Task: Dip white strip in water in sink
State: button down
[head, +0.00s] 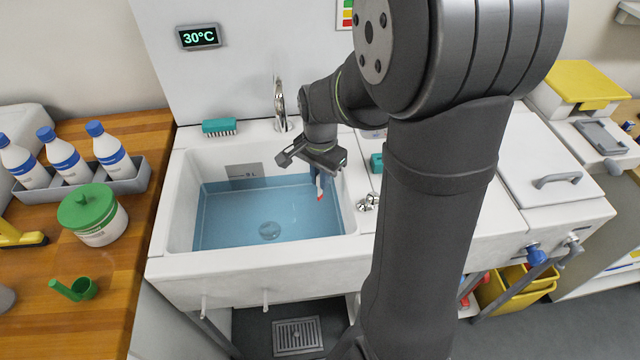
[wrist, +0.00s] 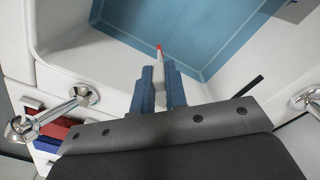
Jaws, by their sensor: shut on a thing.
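My gripper (head: 318,174) is over the right part of the white sink (head: 182,205), pointing down. It is shut on a narrow white strip (head: 319,189) with a red tip. In the wrist view, the strip (wrist: 159,60) stands out between the two blue fingers of my gripper (wrist: 158,88), red end away from me. Blue water (head: 260,212) fills the lower part of the sink. The red tip appears over the water in both views; I cannot tell whether it touches the surface.
A faucet (head: 280,105) stands at the sink's back edge, with a teal brush (head: 219,127) to its left. A wall display (head: 199,37) reads 30°C. A wooden counter (head: 120,290) at left holds several bottles, a green-lidded tub (head: 92,213) and a green scoop (head: 75,289).

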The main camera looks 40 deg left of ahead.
jog(key=shift+r, duration=2.95)
